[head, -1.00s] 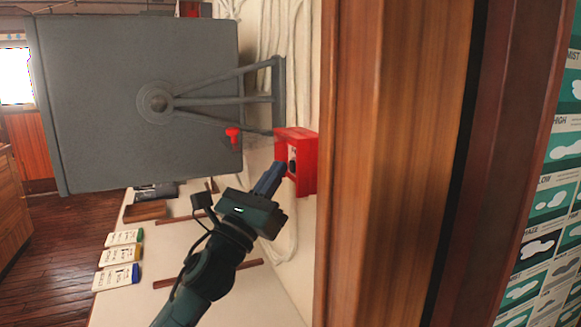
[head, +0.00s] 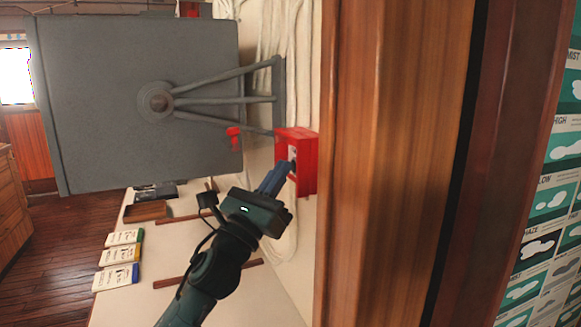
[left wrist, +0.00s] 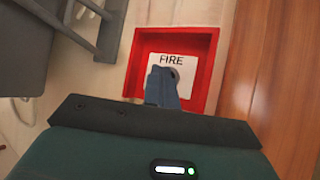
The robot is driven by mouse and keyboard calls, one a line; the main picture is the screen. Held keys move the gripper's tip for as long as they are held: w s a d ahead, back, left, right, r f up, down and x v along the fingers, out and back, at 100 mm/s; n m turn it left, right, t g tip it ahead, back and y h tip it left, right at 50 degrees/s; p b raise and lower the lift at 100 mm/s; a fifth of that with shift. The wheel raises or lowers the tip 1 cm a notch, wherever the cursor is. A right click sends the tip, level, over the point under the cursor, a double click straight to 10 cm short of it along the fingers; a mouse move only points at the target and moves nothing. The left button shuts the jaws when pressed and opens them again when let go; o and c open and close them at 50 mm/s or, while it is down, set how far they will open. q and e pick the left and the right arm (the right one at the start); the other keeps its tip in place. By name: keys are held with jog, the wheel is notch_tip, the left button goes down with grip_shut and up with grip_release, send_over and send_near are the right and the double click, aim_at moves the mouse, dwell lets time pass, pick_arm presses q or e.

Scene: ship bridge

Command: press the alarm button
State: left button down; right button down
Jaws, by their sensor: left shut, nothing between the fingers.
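The red alarm box (head: 308,165) is fixed on the cream wall beside the wooden post. My right gripper is not in view.
A wooden post (head: 390,160) stands close on the right. Below is a counter with several booklets (head: 118,255).

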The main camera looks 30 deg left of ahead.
pick_arm(q)
jog(key=shift+s+a, duration=0.5)
jog(key=shift+s, duration=0.15)
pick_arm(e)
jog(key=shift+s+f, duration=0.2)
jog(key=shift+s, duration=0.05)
pick_arm(q)
jog(key=s+a, duration=0.3)
jog(key=shift+s+a+b, duration=0.1)
jog(key=shift+s+b, duration=0.25)
jog(key=shift+s, duration=0.05)
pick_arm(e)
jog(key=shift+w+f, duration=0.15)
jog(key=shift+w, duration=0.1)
